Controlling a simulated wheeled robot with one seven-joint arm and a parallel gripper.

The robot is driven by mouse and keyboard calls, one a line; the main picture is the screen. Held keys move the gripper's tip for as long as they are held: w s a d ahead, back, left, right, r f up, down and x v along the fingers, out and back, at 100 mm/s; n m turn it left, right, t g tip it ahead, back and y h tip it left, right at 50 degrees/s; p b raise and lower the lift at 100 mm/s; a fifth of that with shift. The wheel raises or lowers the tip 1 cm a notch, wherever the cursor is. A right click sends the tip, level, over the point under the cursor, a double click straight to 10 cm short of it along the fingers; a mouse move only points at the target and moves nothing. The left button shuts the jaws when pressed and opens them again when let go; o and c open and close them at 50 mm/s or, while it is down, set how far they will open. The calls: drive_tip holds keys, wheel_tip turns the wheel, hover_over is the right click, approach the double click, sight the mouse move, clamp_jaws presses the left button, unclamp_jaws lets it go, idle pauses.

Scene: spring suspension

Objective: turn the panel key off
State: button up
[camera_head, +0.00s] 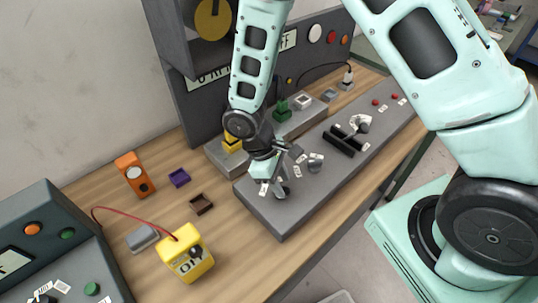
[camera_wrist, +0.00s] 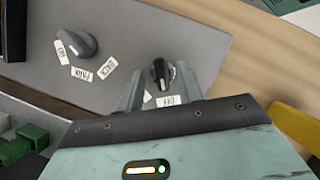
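The panel key (camera_wrist: 161,73) is a small dark round switch with a pale grip bar, on the near-left end of the grey control panel (camera_wrist: 120,15). In the head view the key (camera_head: 282,190) is partly covered by my gripper (camera_head: 279,170). In the wrist view my gripper (camera_wrist: 159,68) is open, with one finger on each side of the key. I cannot tell whether either finger touches it. An OFF label (camera_wrist: 166,101) lies between the fingers, on the palm side of the key. Another label beside it is partly hidden.
A grey knob (camera_wrist: 75,44) with several labels sits close by on the panel. Black levers (camera_head: 340,143) stand farther along it. A yellow box (camera_head: 187,254) with a red cable, an orange device (camera_head: 134,174) and small trays occupy the wooden table left of the panel.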

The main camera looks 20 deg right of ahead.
drive_tip(key=b+v, duration=0.2)
drive_tip(key=v, duration=1.4)
drive_tip(key=shift+b, duration=0.4)
drive_tip(key=shift+r, duration=0.1)
drive_tip(key=s+a+r+m+t+y+b, duration=0.1)
drive_tip(key=s+y, duration=0.3)
drive_tip(key=s, duration=1.3)
drive_tip(key=shift+s+a+r+m+t+b, duration=0.25)
drive_tip(key=shift+r+m+t+b, duration=0.3)
drive_tip(key=shift+t, duration=0.35)
drive_tip(key=shift+w+f, duration=0.1)
drive_tip(key=shift+f, duration=0.05)
